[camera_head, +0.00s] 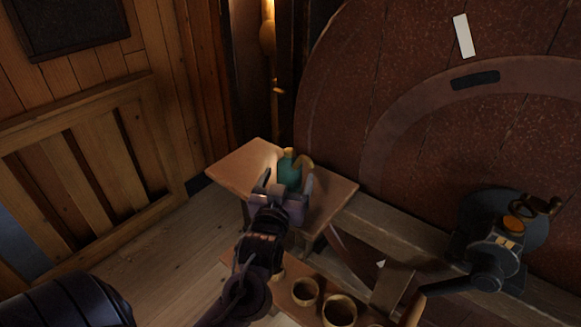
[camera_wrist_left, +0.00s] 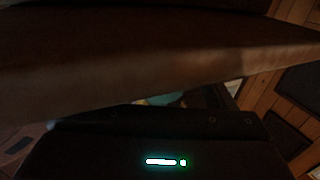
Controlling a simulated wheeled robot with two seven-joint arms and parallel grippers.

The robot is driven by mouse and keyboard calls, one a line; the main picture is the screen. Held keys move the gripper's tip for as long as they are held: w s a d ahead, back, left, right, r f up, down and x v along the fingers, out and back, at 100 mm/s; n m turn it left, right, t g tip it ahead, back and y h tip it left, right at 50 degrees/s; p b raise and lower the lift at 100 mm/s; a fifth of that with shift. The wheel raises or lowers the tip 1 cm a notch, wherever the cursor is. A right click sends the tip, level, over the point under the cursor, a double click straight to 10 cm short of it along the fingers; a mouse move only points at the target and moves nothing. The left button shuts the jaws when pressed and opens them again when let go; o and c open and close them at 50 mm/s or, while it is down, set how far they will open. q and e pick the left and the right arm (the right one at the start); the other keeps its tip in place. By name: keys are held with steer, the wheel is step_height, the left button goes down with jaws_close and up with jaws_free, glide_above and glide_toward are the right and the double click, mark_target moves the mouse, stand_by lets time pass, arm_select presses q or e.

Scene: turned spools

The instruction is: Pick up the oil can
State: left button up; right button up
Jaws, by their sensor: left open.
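The oil can (camera_head: 289,172) is teal with a brass-coloured top and spout. It stands upright on a small wooden table (camera_head: 235,172) in the middle of the head view. My left gripper (camera_head: 284,187) is open on the near side of the can. Its fingers overlap the can's lower part in this view, and I cannot tell whether they touch it. In the left wrist view, a small teal patch of the oil can (camera_wrist_left: 165,99) shows past the dark gripper housing; most of it is hidden. My right gripper is not in view.
A broad brown board-like surface (camera_wrist_left: 130,60) fills much of the dark wrist view. Round wooden cups (camera_head: 340,310) stand on a lower shelf. A large red-brown wheel-like panel (camera_head: 350,90) rises behind the table. Dark machinery (camera_head: 495,255) stands at right. Bare floor lies left.

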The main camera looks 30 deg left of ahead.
mark_target(291, 167)
arm_select(q)
steer(key=x, duration=0.2)
steer(key=p+x, duration=0.1)
steer(key=x, duration=0.1)
steer(key=shift+a+r, duration=0.1)
steer(key=shift+r, duration=0.15)
steer(key=shift+w+f, duration=0.1)
steer(key=shift+w, duration=0.1)
steer(key=c, duration=0.9)
steer(key=shift+c, duration=0.8)
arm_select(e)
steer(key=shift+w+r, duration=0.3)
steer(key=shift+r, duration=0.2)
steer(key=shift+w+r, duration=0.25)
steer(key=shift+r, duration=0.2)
